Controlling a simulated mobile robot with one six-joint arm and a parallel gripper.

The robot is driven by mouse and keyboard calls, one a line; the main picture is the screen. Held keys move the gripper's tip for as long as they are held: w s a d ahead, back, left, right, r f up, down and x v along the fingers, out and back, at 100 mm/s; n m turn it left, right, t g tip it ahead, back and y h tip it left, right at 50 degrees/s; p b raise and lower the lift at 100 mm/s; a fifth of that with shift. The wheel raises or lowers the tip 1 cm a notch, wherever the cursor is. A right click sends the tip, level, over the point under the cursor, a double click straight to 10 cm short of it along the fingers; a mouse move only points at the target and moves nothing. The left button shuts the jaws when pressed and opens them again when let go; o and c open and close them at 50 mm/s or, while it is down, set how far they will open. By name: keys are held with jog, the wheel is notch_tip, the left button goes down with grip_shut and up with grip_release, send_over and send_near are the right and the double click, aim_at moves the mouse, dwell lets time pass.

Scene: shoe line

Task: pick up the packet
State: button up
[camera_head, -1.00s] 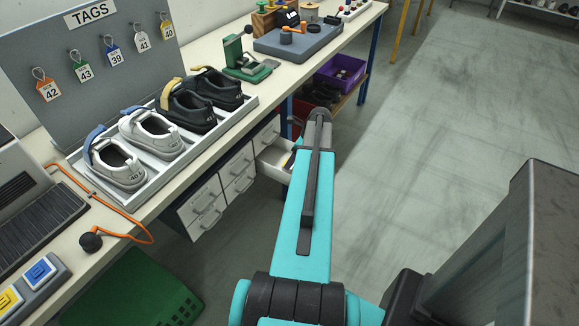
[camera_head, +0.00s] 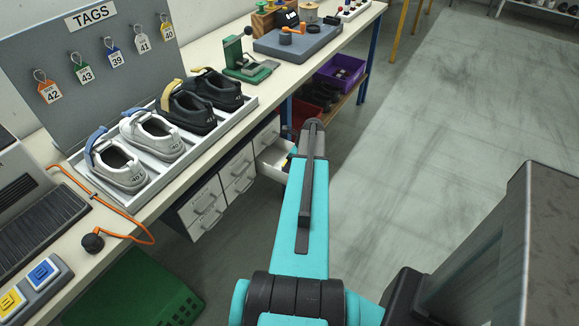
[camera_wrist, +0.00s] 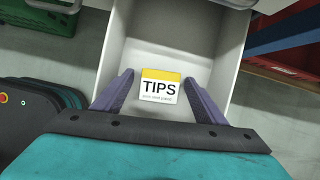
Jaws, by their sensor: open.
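The packet (camera_wrist: 161,88) shows in the wrist view as a white piece with a yellow top band and the word TIPS. It lies in an open white drawer (camera_wrist: 217,32). My gripper (camera_wrist: 158,82) is open, with one purple finger on each side of the packet and a gap showing at both sides. I cannot tell how far above the packet the fingertips are. In the head view the open drawer (camera_head: 271,162) sticks out from under the bench, and my arm hides part of it and my gripper.
Closed drawers (camera_head: 205,206) sit left of the open one. A red bin (camera_head: 306,112) and a purple bin (camera_head: 340,72) stand under the bench to the right. A green crate (camera_head: 139,290) is on the floor. The bench top (camera_head: 207,50) holds a shoe tray (camera_head: 130,204).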

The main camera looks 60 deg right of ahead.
jog(key=shift+c, duration=0.2)
dwell(0.3)
jog(key=c, duration=1.2)
jog(key=shift+o, duration=0.2)
jog(key=shift+r, duration=0.1)
jog(key=shift+r+b, duration=0.6)
jog(key=shift+r, duration=4.3)
